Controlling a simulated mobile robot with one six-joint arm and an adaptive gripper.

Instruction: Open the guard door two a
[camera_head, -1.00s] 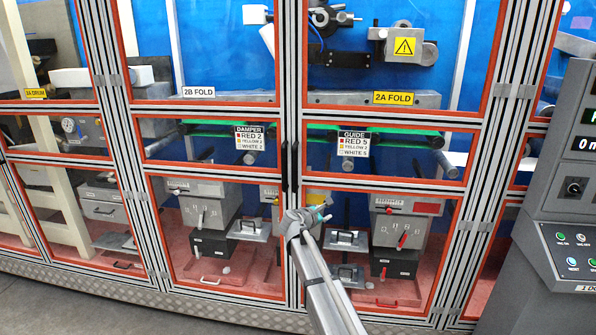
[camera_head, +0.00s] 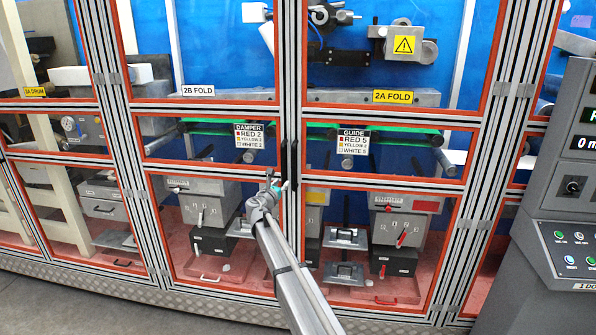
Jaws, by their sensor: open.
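The guard door marked 2A FOLD (camera_head: 393,97) is the right-hand framed clear panel, with orange edging and aluminium rails; it looks shut. A black upright handle (camera_head: 294,165) sits on its left edge, beside a similar black handle (camera_head: 284,160) on the left-hand 2B FOLD door (camera_head: 198,91). My gripper (camera_head: 277,181) is open, with a teal part showing at its tip. It appears just left of and below the handles, in front of the 2B door's lower right. Whether it touches a handle cannot be told. My arm hides part of the lower frame between the doors.
A grey control console (camera_head: 560,200) with a display and lit buttons stands at the right. Behind the clear panels are rollers, GUIDE (camera_head: 353,141) and DAMPER (camera_head: 249,136) signs and grey lever boxes. A metal tread-plate sill (camera_head: 215,303) runs along the bottom.

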